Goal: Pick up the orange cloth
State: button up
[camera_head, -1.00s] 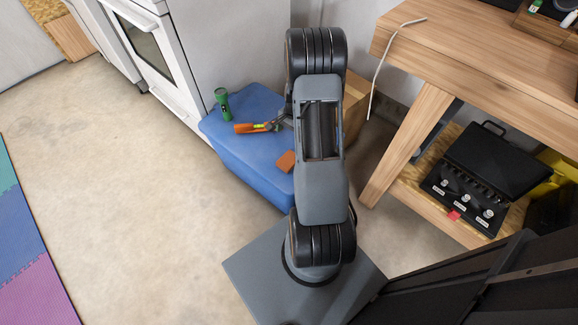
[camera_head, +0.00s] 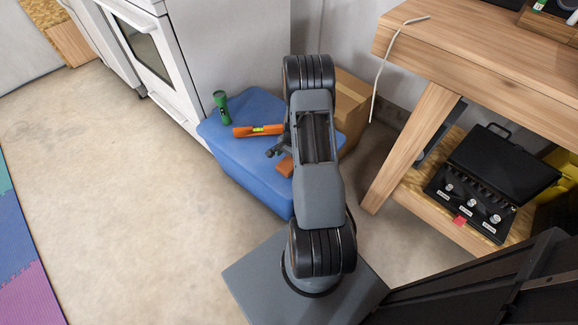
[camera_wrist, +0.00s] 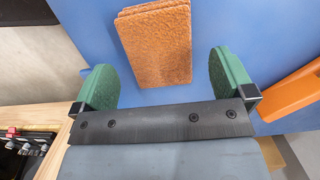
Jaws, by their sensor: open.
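The orange cloth (camera_head: 285,166) is a small folded rectangle lying flat on the blue bin lid (camera_head: 235,160). In the wrist view the cloth (camera_wrist: 156,45) shows its rough orange top and stacked layers at its far left edge. My gripper (camera_wrist: 163,80) is open, its two green-padded fingers apart to the left and right of the cloth's near end. The cloth lies between and beyond the fingers, with blue showing on both sides. I cannot tell how high the fingers are above it. In the head view my gripper (camera_head: 274,152) is beside the cloth, partly hidden by my arm.
An orange level (camera_head: 258,130) lies behind the cloth; it also shows at right in the wrist view (camera_wrist: 290,92). A green flashlight (camera_head: 221,106) stands at the lid's back left. A cardboard box (camera_head: 350,105) and a wooden workbench (camera_head: 410,140) are to the right. The floor at left is clear.

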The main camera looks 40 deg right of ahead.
aim_at(289, 163)
jog(key=f, duration=0.3)
jog(key=shift+a+f+b, duration=0.1)
jog(key=shift+a+b, duration=0.1)
jog(key=shift+b, duration=0.2)
jog(key=c, duration=1)
jog(key=shift+o, duration=0.2)
jog(key=shift+r+p, duration=0.3)
jog(key=shift+r, duration=0.4)
notch_tip(289, 163, up, 3)
jog(key=shift+w+a+f+p, duration=0.1)
jog(key=shift+f+p, duration=0.1)
jog(key=shift+p, duration=0.25)
jog(key=w+a+r+p, duration=0.3)
jog(key=w+a+r, duration=0.5)
jog(key=a+r, duration=0.1)
jog(key=shift+w+a, duration=0.2)
jog(key=shift+a, duration=0.7)
